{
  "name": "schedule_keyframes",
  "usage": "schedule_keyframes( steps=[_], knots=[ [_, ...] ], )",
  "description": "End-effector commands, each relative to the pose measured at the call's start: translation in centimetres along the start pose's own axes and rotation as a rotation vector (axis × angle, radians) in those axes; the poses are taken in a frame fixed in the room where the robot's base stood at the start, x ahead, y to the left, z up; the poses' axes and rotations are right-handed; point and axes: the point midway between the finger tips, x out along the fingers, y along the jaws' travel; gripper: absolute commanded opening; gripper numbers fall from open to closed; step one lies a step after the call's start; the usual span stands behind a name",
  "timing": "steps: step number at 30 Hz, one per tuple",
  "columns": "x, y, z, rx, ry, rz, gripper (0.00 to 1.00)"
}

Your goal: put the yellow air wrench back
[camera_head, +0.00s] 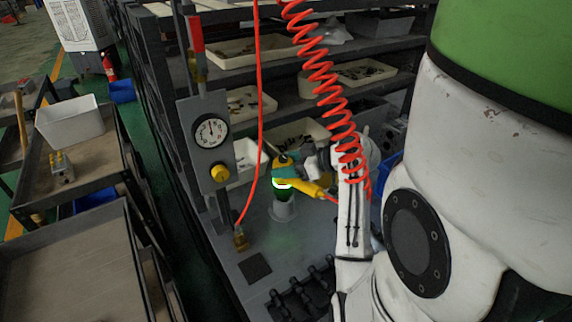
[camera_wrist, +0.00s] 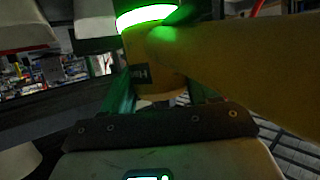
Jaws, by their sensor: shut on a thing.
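The yellow air wrench (camera_head: 311,188), yellow with teal parts, is above the grey bench at the middle of the head view. My gripper (camera_head: 308,166) is shut on it, and my white arm comes in from the right. A lit green ring (camera_head: 282,184) shows at the wrench's lower left, just above a pale round holder (camera_head: 283,210) on the bench. I cannot tell whether the wrench touches the holder. In the wrist view the wrench's yellow body (camera_wrist: 225,60) fills the upper right, close to the camera, and the glowing ring (camera_wrist: 150,15) shows at the top. The fingertips are mostly hidden.
A red coiled hose (camera_head: 325,85) hangs down in front of my arm. A straight red hose (camera_head: 260,110) runs down to a brass fitting (camera_head: 240,240). A gauge panel (camera_head: 207,150) stands left of the wrench. Shelves with trays (camera_head: 250,103) are behind. A black rack (camera_head: 300,295) lies in front.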

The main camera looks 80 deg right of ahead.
Motion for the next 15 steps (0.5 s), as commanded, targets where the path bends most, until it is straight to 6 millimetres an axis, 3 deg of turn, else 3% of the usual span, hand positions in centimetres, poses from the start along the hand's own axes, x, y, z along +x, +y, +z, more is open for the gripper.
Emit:
schedule_keyframes(
  steps=[15],
  knots=[
    [0.37,0.06,0.68,-0.004,0.005,0.002,0.11]
  ],
)
